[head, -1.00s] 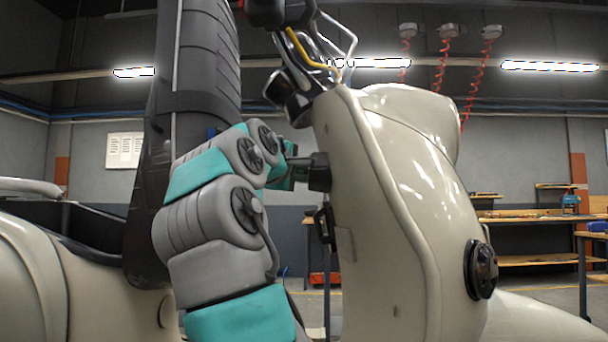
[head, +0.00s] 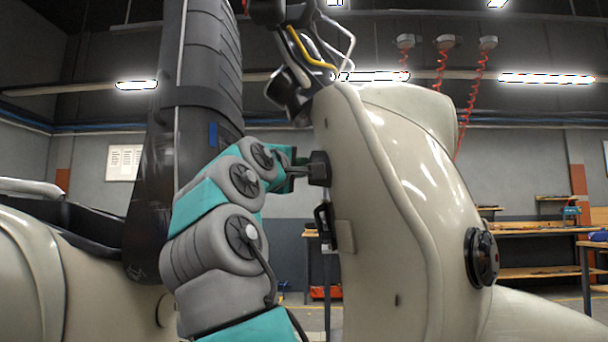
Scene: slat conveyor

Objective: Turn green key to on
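A cream scooter (head: 395,230) stands in front of me, with a black block (head: 319,169) on the inner face of its front shield. My gripper (head: 297,168) is at the end of my grey and teal arm, right at the left side of this block. It seems to touch the block, but I cannot tell whether its fingers are shut on anything. No green key can be made out; the small teal part beside the gripper looks like part of my arm. A black hook or latch (head: 325,224) sits just below on the shield.
Handlebar parts and cables, one yellow (head: 309,50), hang above the shield. The scooter's seat (head: 75,225) is at left. A round black part (head: 481,258) is on the shield's right side. Workbenches (head: 530,230) stand behind at right.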

